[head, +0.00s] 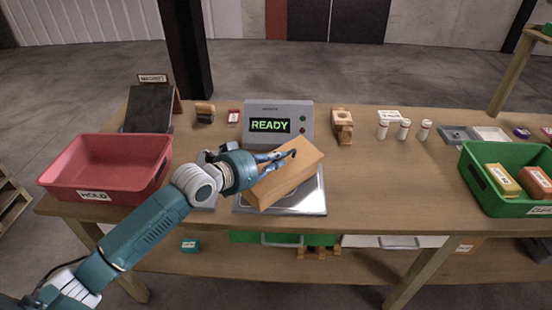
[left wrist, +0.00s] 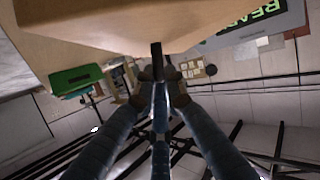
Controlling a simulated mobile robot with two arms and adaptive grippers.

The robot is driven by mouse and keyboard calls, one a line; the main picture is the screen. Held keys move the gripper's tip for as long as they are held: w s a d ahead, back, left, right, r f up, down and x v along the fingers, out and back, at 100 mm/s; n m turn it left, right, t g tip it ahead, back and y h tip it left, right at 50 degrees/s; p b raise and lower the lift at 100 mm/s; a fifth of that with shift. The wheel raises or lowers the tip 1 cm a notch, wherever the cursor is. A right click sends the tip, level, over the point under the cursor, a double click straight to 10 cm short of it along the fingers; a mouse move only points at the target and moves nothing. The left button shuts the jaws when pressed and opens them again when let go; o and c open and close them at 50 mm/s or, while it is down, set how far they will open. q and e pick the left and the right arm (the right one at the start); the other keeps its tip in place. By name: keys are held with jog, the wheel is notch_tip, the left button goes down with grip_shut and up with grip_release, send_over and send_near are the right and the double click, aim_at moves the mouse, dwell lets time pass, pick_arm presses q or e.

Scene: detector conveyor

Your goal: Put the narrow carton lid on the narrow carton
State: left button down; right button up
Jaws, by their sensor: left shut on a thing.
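A long tan cardboard piece, which I take for the narrow carton lid (head: 296,160), is tilted diagonally over the metal plate of the detector station. My left gripper (head: 284,157) reaches in from the left and is shut on it at its upper side. In the left wrist view the fingers (left wrist: 160,72) meet the tan piece (left wrist: 85,22), which fills the upper left. I cannot make out the narrow carton as a separate body; it may be under the lid. Whether the two touch is not clear. My right gripper is out of view.
The metal plate (head: 310,203) lies before the grey display unit (head: 303,111) reading READY. A red HOLD bin (head: 110,188) stands left, a green bin (head: 508,208) with several cartons right. White bottles (head: 404,129) and a wooden stand (head: 342,126) stand behind. The table right of the plate is clear.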

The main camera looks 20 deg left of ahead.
pick_arm(q)
jog(key=shift+s+a+f, duration=0.1)
jog(key=shift+a+f, duration=0.15)
jog(key=shift+f, duration=0.6)
jog(key=c, duration=1.9)
grip_release()
jog(key=shift+c, duration=0.2)
jog(key=shift+o, duration=1)
jog(key=shift+a, duration=0.1)
jog(key=shift+w, duration=0.2)
jog(key=shift+r, duration=0.1)
jog(key=shift+s+a+r, duration=0.15)
jog(key=shift+s, duration=0.15)
jog(key=v, duration=1.1)
jog(key=shift+r, duration=0.15)
